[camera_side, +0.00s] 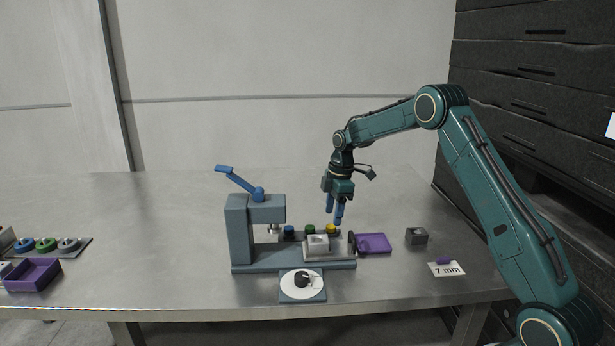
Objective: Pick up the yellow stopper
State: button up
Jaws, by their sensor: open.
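The yellow stopper (331,229) is small and stands at the right end of a short row behind the grey press-like fixture (240,232). A green stopper (310,229) and a blue stopper (289,231) stand to its left. My gripper (336,218) points down with blue fingers just above the yellow stopper. It is open and holds nothing. The fingertips are close to the stopper's top; I cannot tell whether they touch it. The stopper's lower part is hidden behind the pale block (317,243).
The fixture has a raised blue lever (240,180). A purple tray (374,243), a dark grey block (416,236) and a "7 mm" card (446,269) lie to the right. A round white dial (301,284) is in front. A purple box (33,276) is far left. The left-centre table is clear.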

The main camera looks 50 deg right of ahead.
aim_at(331, 226)
jog(key=shift+w+a+f, duration=0.1)
jog(key=shift+a+f, duration=0.1)
jog(key=shift+f, duration=1.7)
jog(key=c, duration=1.1)
